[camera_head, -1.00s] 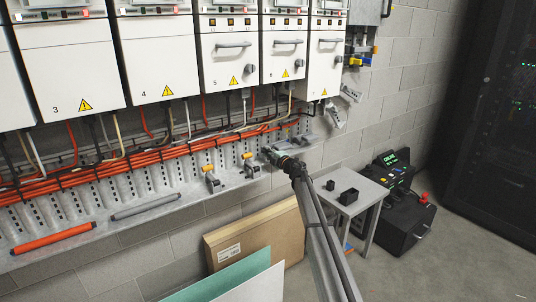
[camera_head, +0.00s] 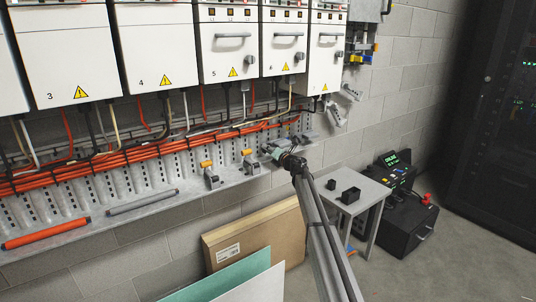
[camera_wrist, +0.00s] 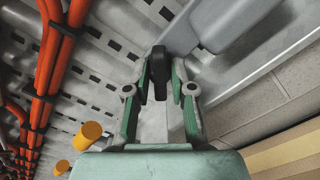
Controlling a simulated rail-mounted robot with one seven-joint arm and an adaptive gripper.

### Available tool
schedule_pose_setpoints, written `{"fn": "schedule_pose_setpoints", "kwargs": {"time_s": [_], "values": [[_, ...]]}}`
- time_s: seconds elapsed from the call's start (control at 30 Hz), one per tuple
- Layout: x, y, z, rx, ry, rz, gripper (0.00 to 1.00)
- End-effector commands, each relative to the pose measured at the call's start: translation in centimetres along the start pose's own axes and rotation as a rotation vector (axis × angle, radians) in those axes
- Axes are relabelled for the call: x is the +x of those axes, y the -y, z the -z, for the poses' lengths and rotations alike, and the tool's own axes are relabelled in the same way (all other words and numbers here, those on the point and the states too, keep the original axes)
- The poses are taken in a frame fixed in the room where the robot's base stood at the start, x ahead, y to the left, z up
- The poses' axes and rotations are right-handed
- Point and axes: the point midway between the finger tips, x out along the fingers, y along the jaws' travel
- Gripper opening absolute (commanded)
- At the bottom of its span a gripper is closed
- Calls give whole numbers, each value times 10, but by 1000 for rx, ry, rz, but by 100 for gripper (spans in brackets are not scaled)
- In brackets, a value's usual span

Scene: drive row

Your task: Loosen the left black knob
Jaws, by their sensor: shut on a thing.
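A black knob (camera_wrist: 160,64) stands between the tips of my gripper (camera_wrist: 160,80) in the wrist view, with a finger on each side. My gripper is shut on it; its fingers are green and grey. In the head view my gripper (camera_head: 272,150) is at the right part of the grey ledge below the drives, and the knob is hidden there. I cannot tell from this view whether it is the left one of several.
Orange cables (camera_head: 120,155) run behind. A grey side table (camera_head: 362,185) with small black boxes stands at right. A cardboard box (camera_head: 255,232) leans below.

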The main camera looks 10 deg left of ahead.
Motion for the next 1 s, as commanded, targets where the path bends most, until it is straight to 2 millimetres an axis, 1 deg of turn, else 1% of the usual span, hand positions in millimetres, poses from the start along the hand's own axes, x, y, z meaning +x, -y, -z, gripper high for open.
{"fn": "schedule_pose_setpoints", "kwargs": {"time_s": [0.1,0.33,0.87,0.9,0.93,1.0], "values": [[1,2,1,-67,1,0,0],[0,1,0,-148,1,0,0],[1,0,0,-172,0,0,0],[1,0,0,-172,0,0,34],[1,0,0,-172,0,0,39],[0,0,0,-171,0,0,39]]}}
